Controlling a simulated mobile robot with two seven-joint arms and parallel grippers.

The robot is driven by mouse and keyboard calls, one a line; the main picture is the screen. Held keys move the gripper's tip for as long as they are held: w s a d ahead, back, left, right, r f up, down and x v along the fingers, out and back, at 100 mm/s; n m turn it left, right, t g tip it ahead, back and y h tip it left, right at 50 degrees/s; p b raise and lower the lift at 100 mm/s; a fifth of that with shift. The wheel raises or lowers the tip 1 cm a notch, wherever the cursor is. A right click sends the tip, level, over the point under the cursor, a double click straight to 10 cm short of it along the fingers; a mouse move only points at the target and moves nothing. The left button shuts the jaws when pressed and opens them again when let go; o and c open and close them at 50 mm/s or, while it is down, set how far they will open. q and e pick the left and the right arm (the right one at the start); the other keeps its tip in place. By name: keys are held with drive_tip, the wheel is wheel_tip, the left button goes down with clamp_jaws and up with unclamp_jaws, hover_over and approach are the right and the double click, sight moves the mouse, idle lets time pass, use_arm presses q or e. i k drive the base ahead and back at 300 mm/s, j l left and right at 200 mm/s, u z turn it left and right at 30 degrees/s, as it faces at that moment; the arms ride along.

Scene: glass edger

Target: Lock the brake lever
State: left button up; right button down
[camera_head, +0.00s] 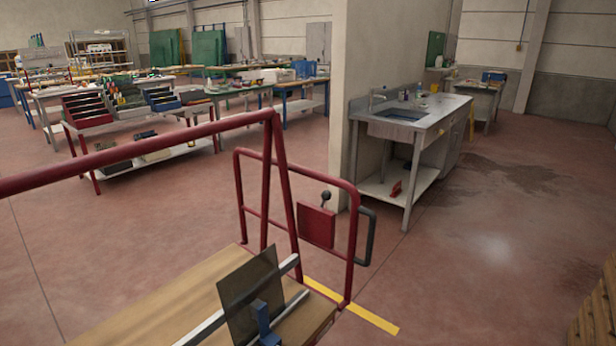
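The brake lever (325,198) is a short stem with a round black knob. It stands up at the top right of a red plate (317,227) on the end frame of a red tubular cart (270,160). The knob points up, leaning slightly right. I cannot tell from this view whether the lever is locked. Neither of my grippers is in view.
A black handle (371,237) sticks out right of the plate. The cart's wooden deck (165,312) carries a dark upright sheet (250,293) by metal rails and a blue clamp (266,322).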

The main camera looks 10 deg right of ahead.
sight(326, 195)
drive_tip(key=i+l+u, duration=0.45)
drive_tip(key=l, duration=0.35)
drive_tip(key=i+l+u, duration=0.2)
drive_tip(key=l+u, duration=0.25)
drive_tip(key=l, duration=0.45)
drive_tip(key=i+l+u, duration=0.15)
drive_tip(key=l+u, duration=0.25)
drive_tip(key=l, duration=0.6)
drive_tip(key=l+u, duration=0.45)
drive_tip(key=l, duration=0.55)
